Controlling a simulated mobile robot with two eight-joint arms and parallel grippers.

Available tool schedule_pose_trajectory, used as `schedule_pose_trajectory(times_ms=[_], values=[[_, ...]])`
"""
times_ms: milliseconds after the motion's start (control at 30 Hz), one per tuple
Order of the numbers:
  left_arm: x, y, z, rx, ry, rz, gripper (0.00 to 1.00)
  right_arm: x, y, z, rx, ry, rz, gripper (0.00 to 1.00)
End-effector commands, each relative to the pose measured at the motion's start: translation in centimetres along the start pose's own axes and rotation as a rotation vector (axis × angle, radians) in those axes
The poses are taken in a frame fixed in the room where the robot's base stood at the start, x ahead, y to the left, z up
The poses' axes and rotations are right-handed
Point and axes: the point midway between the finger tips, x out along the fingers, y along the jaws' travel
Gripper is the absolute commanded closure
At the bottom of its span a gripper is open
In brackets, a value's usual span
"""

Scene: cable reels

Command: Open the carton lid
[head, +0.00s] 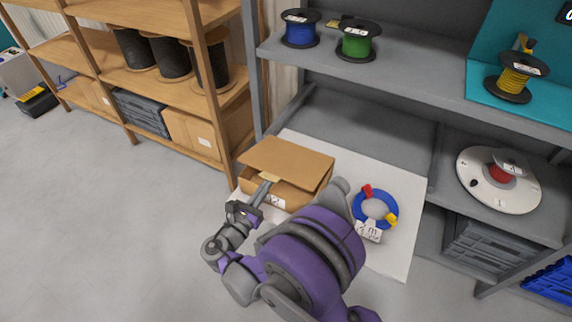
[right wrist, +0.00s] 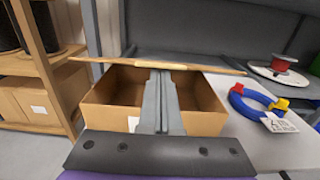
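The brown cardboard carton (head: 297,198) stands on a white mat on the lower shelf. Its lid (head: 288,159) is partly raised, with a gap below its front edge; the lid (right wrist: 207,65) shows nearly edge-on in the right wrist view, above the open box front (right wrist: 112,105). My right gripper (head: 268,180) is at the lid's front edge, by a small pale tab. In the right wrist view its fingers (right wrist: 160,75) are close together, with the tips at the lid's edge, seemingly pinching the tab. My left gripper is not in view.
A blue cable ring (head: 375,209) with red and yellow ends and a tag lies right of the carton on the white mat (head: 404,252). A grey shelf (head: 425,68) with spools is above. A wooden rack (head: 215,95) stands at left.

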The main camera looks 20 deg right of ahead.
Motion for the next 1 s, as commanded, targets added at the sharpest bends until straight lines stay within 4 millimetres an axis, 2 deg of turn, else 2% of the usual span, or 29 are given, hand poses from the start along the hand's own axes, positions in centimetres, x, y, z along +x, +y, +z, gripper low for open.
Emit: schedule_pose_trajectory(times_ms=[367, 1000], values=[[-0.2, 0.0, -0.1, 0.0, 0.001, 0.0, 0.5, 0.2, 0.0, 0.3, 0.0, 0.0, 0.0, 1.0], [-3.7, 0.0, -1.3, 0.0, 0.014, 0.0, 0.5, 2.8, 0.0, 5.3, 0.001, -0.001, 0.0, 1.0]])
